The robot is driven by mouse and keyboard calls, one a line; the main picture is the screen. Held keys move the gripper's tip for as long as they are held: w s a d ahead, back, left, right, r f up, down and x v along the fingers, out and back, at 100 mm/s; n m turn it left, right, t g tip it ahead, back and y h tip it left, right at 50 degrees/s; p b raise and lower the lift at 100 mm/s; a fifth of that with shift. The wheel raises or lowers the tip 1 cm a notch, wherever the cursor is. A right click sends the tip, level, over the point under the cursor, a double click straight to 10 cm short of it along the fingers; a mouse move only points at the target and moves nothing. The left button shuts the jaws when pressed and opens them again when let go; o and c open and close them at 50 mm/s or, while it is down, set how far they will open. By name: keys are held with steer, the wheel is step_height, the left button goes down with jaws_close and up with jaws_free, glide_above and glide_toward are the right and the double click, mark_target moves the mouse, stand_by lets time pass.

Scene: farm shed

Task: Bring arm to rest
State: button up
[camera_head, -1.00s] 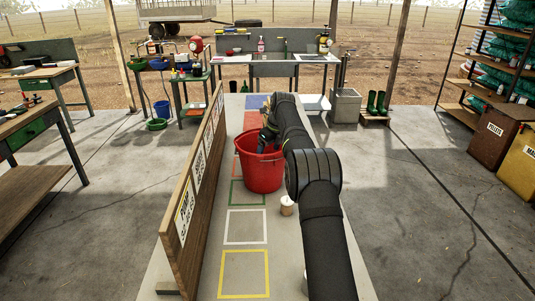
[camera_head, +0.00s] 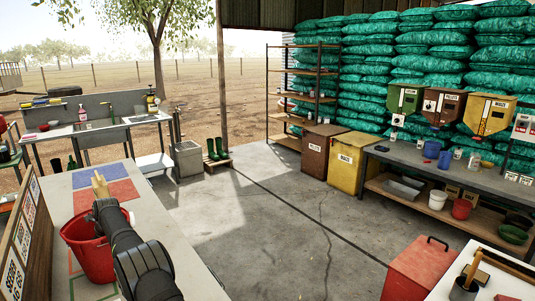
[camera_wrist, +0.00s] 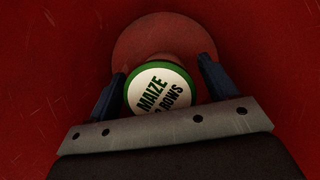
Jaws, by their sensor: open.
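My gripper (camera_wrist: 162,68) is open in the wrist view, with one dark finger on each side of a round thing (camera_wrist: 160,90). That thing has a green rim and a pale top lettered "MAIZE" and "ROWS". A paler red disc shows behind it, and deep red surrounds both. I cannot tell whether the fingers touch it. In the head view, my arm reaches over the red bucket (camera_head: 83,262) on the bench (camera_head: 190,268). My gripper is hidden there by the arm and the bucket.
A tan upright thing (camera_head: 100,184) stands beyond the bucket, near a blue square (camera_head: 92,175). A wooden sign board (camera_head: 22,240) borders the bench on the left. Open concrete floor (camera_head: 285,225) lies to the right. A red box (camera_head: 420,268) stands at the lower right.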

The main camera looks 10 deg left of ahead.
steer(key=shift+r, duration=1.8)
